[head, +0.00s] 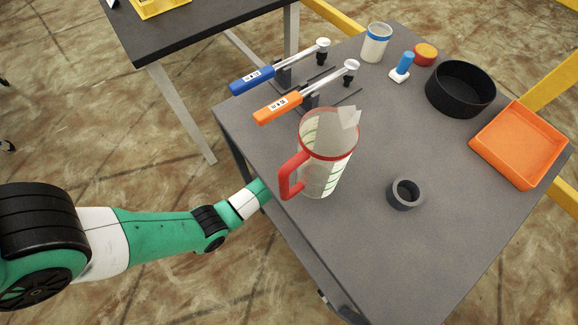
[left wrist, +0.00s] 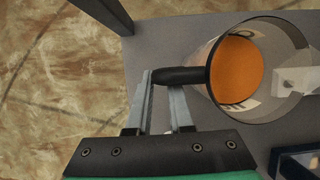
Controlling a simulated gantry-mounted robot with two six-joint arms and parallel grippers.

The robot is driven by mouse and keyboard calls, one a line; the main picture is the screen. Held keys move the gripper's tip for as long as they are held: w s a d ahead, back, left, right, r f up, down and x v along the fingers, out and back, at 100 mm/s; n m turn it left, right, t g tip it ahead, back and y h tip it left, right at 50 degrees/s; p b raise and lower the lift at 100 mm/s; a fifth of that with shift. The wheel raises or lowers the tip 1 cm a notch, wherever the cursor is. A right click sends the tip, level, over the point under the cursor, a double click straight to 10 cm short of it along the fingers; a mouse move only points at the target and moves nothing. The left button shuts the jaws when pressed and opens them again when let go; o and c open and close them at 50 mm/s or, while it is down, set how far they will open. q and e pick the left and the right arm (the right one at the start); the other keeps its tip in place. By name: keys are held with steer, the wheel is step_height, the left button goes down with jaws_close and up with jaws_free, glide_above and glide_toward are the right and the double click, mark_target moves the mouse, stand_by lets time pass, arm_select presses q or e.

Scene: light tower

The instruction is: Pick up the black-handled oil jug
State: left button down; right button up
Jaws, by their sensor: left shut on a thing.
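The black-handled oil jug (left wrist: 238,68) shows in the left wrist view. It is a clear, round vessel seen from above, with orange inside and a black handle (left wrist: 182,76) pointing left. My left gripper (left wrist: 163,82) is shut on this handle, with its two metal fingers at either side of it. In the head view my left arm reaches the table's left edge, and its gripper is hidden there. The black-handled jug is not visible in the head view. My right gripper is in neither view.
A clear red-handled jug (head: 327,165) stands on the dark table (head: 350,255). Behind it are toggle clamps with orange (head: 277,107) and blue (head: 252,79) handles. A grey ring (head: 405,195), black bowl (head: 460,90) and orange tray (head: 518,145) lie to the right. The front of the table is clear.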

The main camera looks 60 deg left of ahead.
arm_select(q)
steer(key=shift+r, duration=0.2)
steer(key=s+d+r+p, duration=0.1)
steer(key=s+p, duration=0.5)
steer(key=s, duration=0.3)
steer(key=s+d+r+p, duration=0.1)
steer(key=s+r+p, duration=0.1)
steer(key=s+p, duration=0.4)
steer(key=shift+s+d+p, duration=0.3)
steer(key=shift+s, duration=1.05)
steer(key=shift+r, duration=0.1)
